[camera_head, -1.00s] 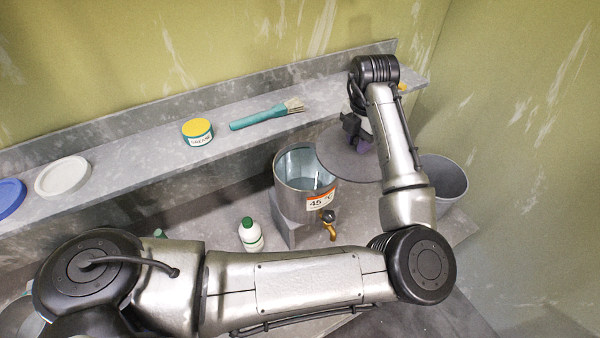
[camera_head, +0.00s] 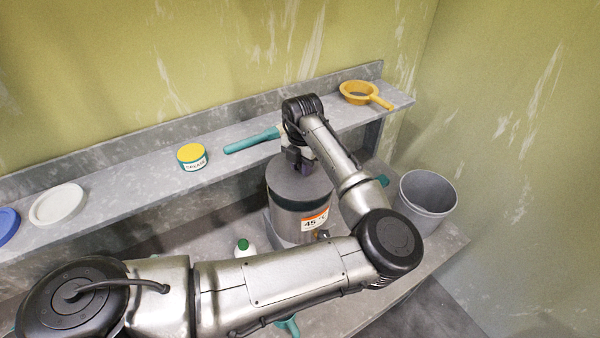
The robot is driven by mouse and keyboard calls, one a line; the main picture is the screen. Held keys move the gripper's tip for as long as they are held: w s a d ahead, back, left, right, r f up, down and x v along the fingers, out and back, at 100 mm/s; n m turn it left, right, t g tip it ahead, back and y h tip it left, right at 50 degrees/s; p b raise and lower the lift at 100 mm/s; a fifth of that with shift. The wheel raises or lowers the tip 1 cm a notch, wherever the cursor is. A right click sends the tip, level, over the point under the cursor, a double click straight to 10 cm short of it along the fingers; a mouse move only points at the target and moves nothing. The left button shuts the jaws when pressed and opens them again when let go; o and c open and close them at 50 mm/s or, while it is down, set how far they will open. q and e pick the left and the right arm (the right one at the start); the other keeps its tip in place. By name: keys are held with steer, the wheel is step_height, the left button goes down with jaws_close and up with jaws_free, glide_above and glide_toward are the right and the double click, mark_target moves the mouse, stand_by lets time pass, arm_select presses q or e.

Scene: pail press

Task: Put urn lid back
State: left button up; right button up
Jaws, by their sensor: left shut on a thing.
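The metal urn (camera_head: 287,222) with its orange-and-white "45 °C" label stands on the lower bench, in the middle of the head view. The grey round lid (camera_head: 285,188) is over the urn's mouth and covers it. I cannot tell whether it is fully seated on the rim. My right gripper is not in view.
A grey pail (camera_head: 427,193) stands right of the urn. The upper shelf holds a yellow strainer (camera_head: 364,94), a teal-handled brush (camera_head: 252,140), a grease tin (camera_head: 192,157), a white lid (camera_head: 58,204) and a blue lid (camera_head: 8,224). A green-capped bottle (camera_head: 244,247) is left of the urn.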

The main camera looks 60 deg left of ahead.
mark_target(300, 176)
arm_select(q)
steer(key=shift+s+a+f, duration=0.15)
steer(key=shift+a+f, duration=0.05)
steer(key=shift+a, duration=0.1)
steer(key=shift+f+p, duration=0.5)
steer(key=shift+f, duration=1.5)
steer(key=shift+f, duration=0.1)
steer(key=shift+f, duration=0.35)
steer(key=o, duration=0.9)
step_height(300, 176, up, 13)
steer(key=shift+b, duration=1.05)
